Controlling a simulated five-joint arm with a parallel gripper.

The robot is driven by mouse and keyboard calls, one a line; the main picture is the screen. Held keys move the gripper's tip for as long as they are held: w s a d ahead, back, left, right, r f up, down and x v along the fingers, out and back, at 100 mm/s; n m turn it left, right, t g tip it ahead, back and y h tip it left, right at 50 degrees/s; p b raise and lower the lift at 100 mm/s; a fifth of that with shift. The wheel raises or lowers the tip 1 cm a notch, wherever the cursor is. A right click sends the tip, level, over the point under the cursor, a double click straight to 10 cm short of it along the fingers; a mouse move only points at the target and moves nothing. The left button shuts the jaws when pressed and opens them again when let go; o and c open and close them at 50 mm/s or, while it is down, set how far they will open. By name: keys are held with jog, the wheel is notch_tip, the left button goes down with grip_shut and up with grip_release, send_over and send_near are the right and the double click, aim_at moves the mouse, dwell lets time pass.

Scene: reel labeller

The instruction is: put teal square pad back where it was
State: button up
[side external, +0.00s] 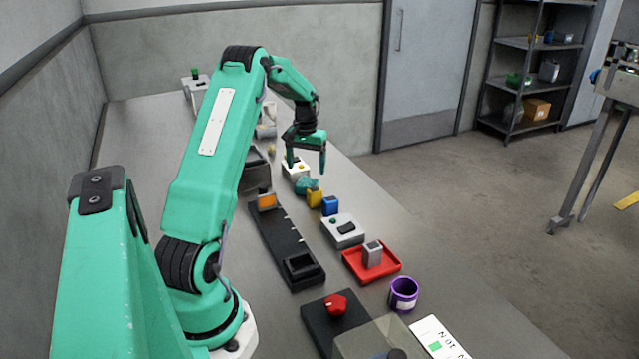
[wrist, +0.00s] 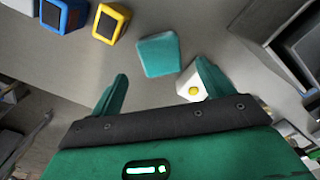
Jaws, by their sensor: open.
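The teal square pad (wrist: 159,55) lies on the table just beyond my fingertips in the wrist view. It also shows in the side view (side external: 307,184), below my gripper and beside the yellow block. My gripper (side external: 306,168) is open and empty, pointing down above the table. In the wrist view, my two fingers (wrist: 162,80) stand apart, with the pad between and ahead of them, nearer the right finger. Part of a white box with a yellow button (wrist: 193,91) shows behind the right finger.
A yellow block (side external: 315,197) and a blue block (side external: 330,205) stand close to the pad. A black rail (side external: 283,240) lies to the left. A white device (side external: 343,231), a red tray (side external: 385,273) with a grey block and a purple cup (side external: 404,294) stand nearer the camera.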

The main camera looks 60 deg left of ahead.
aim_at(308, 183)
jog(key=shift+r, duration=2.55)
jog(key=d+r+m+t, duration=0.1)
jog(key=d+r, duration=0.3)
jog(key=d, duration=0.4)
jog(key=d+r+m+t+y, duration=0.1)
jog(key=d+r+m, duration=0.1)
jog(key=d+r, duration=0.4)
jog(key=d+r+m, duration=0.1)
jog(key=d+r, duration=0.2)
jog(key=d, duration=0.6)
jog(key=s+d+m+t+h, duration=0.1)
jog(key=s+d+m+t, duration=0.2)
jog(key=s+d, duration=1.2)
jog(key=shift+d+f+m+t, duration=0.3)
jog(key=shift+d+m, duration=0.7)
jog(key=shift+d, duration=0.2)
